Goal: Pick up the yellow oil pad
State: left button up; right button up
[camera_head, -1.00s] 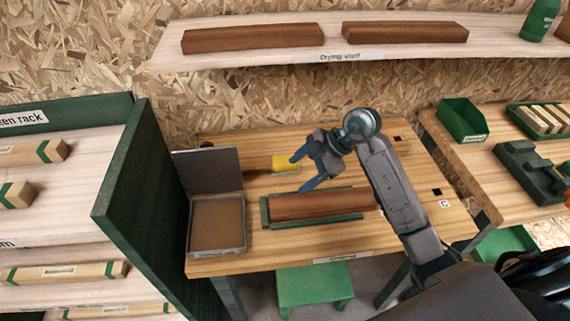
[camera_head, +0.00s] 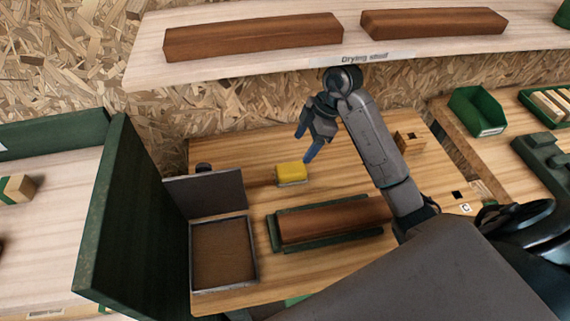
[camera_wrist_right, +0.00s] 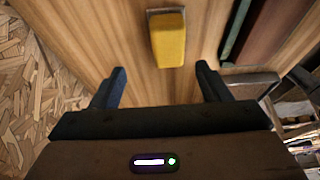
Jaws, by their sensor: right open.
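The yellow oil pad (camera_head: 291,171) lies on the wooden table (camera_head: 235,155), on a thin pale base, behind the brown wood bar. My right gripper (camera_head: 306,146) is open and empty, above the table just behind and to the right of the pad. In the right wrist view the pad (camera_wrist_right: 168,40) shows ahead of the gap between the two blue fingers (camera_wrist_right: 160,82), apart from both. My left gripper is not in view.
A brown bar (camera_head: 335,220) lies in a green holder in front of the pad. An open box (camera_head: 222,262) with a raised lid stands at left, beside a green panel (camera_head: 115,215). The drying shelf (camera_head: 240,62) overhangs behind. A small wooden block (camera_head: 410,141) stands right of my arm.

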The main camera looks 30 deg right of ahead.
aim_at(292, 167)
jog(key=x, duration=0.2)
jog(key=s+b+x, duration=0.1)
jog(key=x, duration=0.1)
jog(key=shift+a+f, duration=0.1)
jog(key=shift+a, duration=0.1)
jog(key=shift+w+a+f, duration=0.1)
jog(key=shift+a+f, duration=0.05)
jog(key=shift+f, duration=0.1)
jog(key=p+x, duration=0.1)
jog(key=x, duration=0.3)
jog(key=shift+a+f, duration=0.1)
jog(key=shift+a, duration=0.1)
jog(key=shift+a+f+p, duration=0.1)
jog(key=shift+f+p, duration=0.1)
jog(key=shift+p, duration=0.1)
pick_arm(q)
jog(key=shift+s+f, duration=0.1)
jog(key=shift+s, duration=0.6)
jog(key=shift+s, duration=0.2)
pick_arm(e)
jog(key=c, duration=1)
